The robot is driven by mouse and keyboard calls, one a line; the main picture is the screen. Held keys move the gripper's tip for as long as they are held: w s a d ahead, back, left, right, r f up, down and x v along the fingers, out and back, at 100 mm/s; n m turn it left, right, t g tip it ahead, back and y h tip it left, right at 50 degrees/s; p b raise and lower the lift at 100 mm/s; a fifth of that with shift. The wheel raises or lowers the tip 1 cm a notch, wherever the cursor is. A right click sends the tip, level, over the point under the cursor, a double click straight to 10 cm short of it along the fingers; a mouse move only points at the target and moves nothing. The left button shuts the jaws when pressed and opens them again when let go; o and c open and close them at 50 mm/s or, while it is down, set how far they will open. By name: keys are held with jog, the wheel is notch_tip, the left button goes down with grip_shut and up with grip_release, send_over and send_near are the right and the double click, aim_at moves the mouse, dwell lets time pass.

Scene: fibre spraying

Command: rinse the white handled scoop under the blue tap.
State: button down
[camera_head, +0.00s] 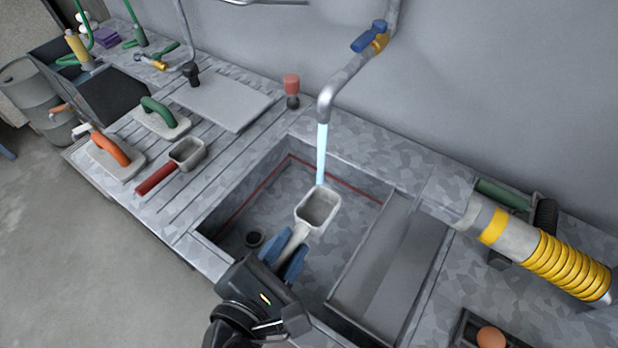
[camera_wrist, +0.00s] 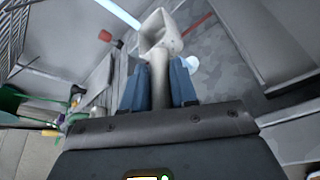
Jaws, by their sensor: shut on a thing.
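The white handled scoop (camera_head: 318,208) is over the sink basin, its open cup facing up and away from me. My gripper (camera_head: 285,262) is shut on its white handle. In the wrist view the scoop (camera_wrist: 160,38) stands out between the blue fingers of my gripper (camera_wrist: 160,85). The tap with the blue lever (camera_head: 368,38) is above, and a pale blue stream of water (camera_head: 321,155) falls from its spout. The stream's lower end meets the cup's far rim in the head view; whether it falls inside the cup I cannot tell.
The sink (camera_head: 225,222) has a drain and a grey sloped board on its right. A red-handled scoop (camera_head: 187,152) and trowels with orange (camera_head: 110,150) and green (camera_head: 158,112) handles lie on the left drainboard. A yellow ribbed hose (camera_head: 565,265) lies at right.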

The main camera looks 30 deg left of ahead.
jog(key=shift+r, duration=0.1)
dwell(0.3)
jog(key=shift+s+d+r+p, duration=0.25)
jog(key=shift+s+r+p, duration=0.5)
jog(key=shift+s+p, duration=0.05)
jog(key=shift+s+r, duration=0.1)
jog(key=shift+s, duration=0.2)
jog(key=shift+s+d+r, duration=0.25)
jog(key=shift+s+r, duration=0.3)
jog(key=shift+s, duration=0.1)
jog(key=shift+s+d+r, duration=0.2)
jog(key=shift+s+r, duration=0.3)
jog(key=shift+s, duration=0.1)
